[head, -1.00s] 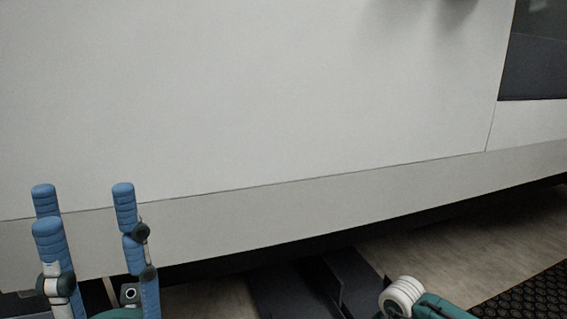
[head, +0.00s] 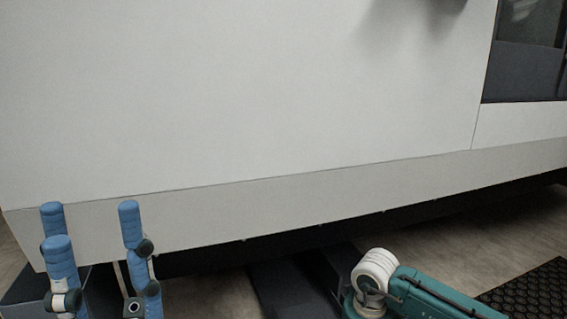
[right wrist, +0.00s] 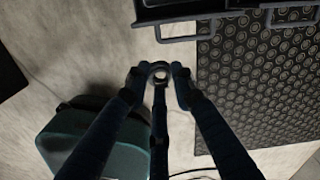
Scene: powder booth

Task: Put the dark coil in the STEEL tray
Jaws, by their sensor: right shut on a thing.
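My right gripper (right wrist: 160,76) shows in the right wrist view, its dark fingers closed around a small dark ring-shaped thing (right wrist: 160,68), which looks like the dark coil. The fingers hide part of it. It is held above the floor. In the head view my right arm shows at the bottom right, but its gripper is out of the picture. My left gripper (head: 94,220) is at the bottom left of the head view, its blue fingers wide apart with nothing between them. I see no steel tray in either view.
A large pale machine panel (head: 240,110) fills the head view, with a dark window (head: 525,60) at right. A black patterned mat (head: 530,290) lies on the pale floor. It also shows in the right wrist view (right wrist: 260,90), near a dark frame (right wrist: 185,14).

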